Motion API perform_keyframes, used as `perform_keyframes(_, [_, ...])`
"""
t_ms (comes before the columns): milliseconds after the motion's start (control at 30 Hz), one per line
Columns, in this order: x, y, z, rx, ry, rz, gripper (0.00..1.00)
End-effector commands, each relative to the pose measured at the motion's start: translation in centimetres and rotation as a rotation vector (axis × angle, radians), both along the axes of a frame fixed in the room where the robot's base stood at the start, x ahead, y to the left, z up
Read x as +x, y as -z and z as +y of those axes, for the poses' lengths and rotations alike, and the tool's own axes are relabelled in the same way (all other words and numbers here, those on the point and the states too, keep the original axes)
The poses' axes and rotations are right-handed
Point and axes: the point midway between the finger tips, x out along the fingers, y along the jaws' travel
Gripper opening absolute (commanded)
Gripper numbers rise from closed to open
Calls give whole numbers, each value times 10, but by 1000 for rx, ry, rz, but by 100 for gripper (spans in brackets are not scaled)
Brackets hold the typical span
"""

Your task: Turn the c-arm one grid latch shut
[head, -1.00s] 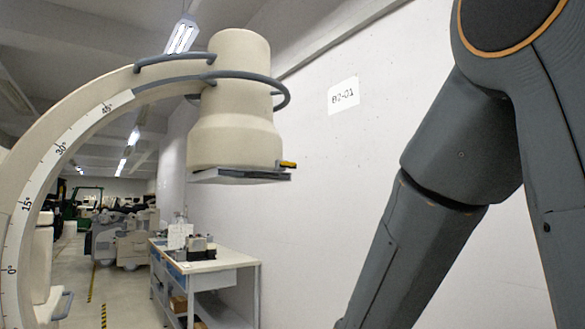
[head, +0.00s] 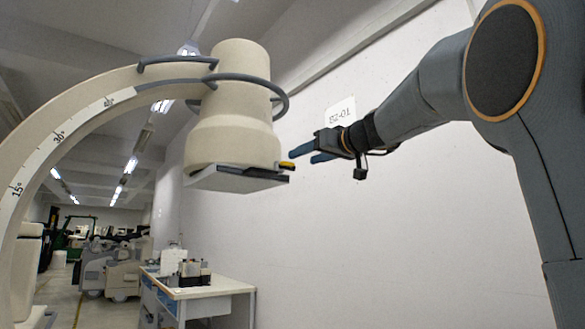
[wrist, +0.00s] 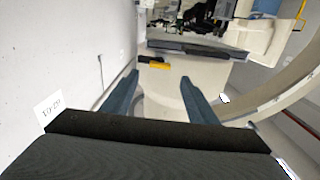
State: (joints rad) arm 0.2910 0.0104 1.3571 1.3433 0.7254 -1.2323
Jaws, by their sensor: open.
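The C-arm's cream cylindrical head (head: 232,115) hangs at the left of centre in the head view, with a flat grey grid plate (head: 235,180) under it. A small yellow and black latch (head: 287,166) sticks out at the plate's right side. In the wrist view the yellow latch (wrist: 155,65) is beyond the fingertips, between them and toward the left one. My gripper (head: 302,157) is open and empty, just right of the latch, with its blue fingers pointing at it. A small gap seems to lie between fingertips and latch; contact cannot be told.
The curved C-arm with its angle scale (head: 62,135) rises at the left. A dark rail (head: 283,100) rings the head above my gripper. A white wall (head: 360,230) stands behind my arm. A workbench (head: 205,289) with items stands below; the air under my gripper is clear.

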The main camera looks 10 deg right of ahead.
Motion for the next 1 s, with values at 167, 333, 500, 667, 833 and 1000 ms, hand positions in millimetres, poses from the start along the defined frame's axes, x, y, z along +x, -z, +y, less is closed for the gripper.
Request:
perform_keyframes(167, [24, -1, 11, 2, -1, 6, 53])
perform_keyframes(333, [47, 0, 21, 2, 0, 6, 53])
perform_keyframes(500, [61, 1, 27, 2, 1, 5, 53])
perform_keyframes(667, [66, 2, 29, 2, 2, 5, 53])
perform_keyframes(833, [65, 2, 28, 2, 2, 5, 53])
perform_keyframes(1000, [65, 2, 29, 2, 2, 6, 26])
